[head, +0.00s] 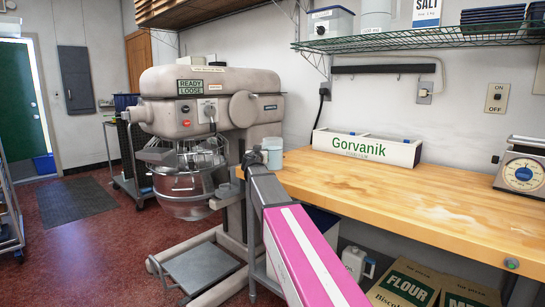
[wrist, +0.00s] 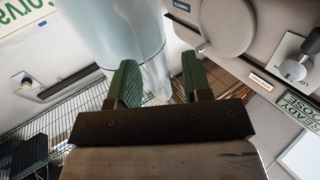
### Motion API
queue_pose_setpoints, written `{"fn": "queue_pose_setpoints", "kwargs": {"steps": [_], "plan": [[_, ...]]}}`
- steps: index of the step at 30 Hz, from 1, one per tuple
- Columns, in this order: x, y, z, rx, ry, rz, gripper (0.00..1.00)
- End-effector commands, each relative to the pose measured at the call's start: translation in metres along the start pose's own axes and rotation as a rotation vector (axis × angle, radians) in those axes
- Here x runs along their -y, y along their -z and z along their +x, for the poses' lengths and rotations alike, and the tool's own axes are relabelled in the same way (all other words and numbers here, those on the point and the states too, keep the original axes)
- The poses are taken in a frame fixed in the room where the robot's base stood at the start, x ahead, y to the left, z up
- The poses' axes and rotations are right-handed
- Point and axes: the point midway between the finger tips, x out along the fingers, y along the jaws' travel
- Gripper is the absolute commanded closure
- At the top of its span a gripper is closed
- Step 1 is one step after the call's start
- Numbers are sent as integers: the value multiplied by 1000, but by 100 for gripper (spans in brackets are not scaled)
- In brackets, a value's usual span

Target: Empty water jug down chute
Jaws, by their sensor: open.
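The pale blue, translucent water jug (head: 273,152) shows at the left end of the wooden worktop, just past the end of my arm. In the wrist view the jug (wrist: 112,30) is large and close, partly behind the left green finger. My gripper (wrist: 159,72) is open, and part of the jug shows in the gap between the fingers. I cannot tell whether either finger touches it. In the head view my own arm hides most of the gripper. A grey chute (head: 153,156) appears to sit at the rim of the mixer's steel bowl (head: 184,190).
The big mixer (head: 205,100) stands left of the worktop (head: 400,194). A white Gorvanik box (head: 365,148) stands along the wall, and a dial scale (head: 522,172) at the right. A wire shelf (head: 420,40) hangs above. The middle of the worktop is clear.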

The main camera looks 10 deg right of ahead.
Motion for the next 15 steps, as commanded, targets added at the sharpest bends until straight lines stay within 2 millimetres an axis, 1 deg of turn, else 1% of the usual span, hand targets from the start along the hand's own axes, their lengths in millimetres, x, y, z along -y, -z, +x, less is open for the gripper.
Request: {"fn": "queue_pose_setpoints", "kwargs": {"steps": [6, 8, 9, 10, 11, 15], "plan": [[0, 0, 0, 0, 0, 0, 55], [0, 0, 0, 0, 0, 0, 75], [0, 0, 0, 0, 0, 0, 88], [0, 0, 0, 0, 0, 0, 98], [0, 0, 0, 0, 0, 0, 100], [0, 0, 0, -1, 0, -1, 100]]}}
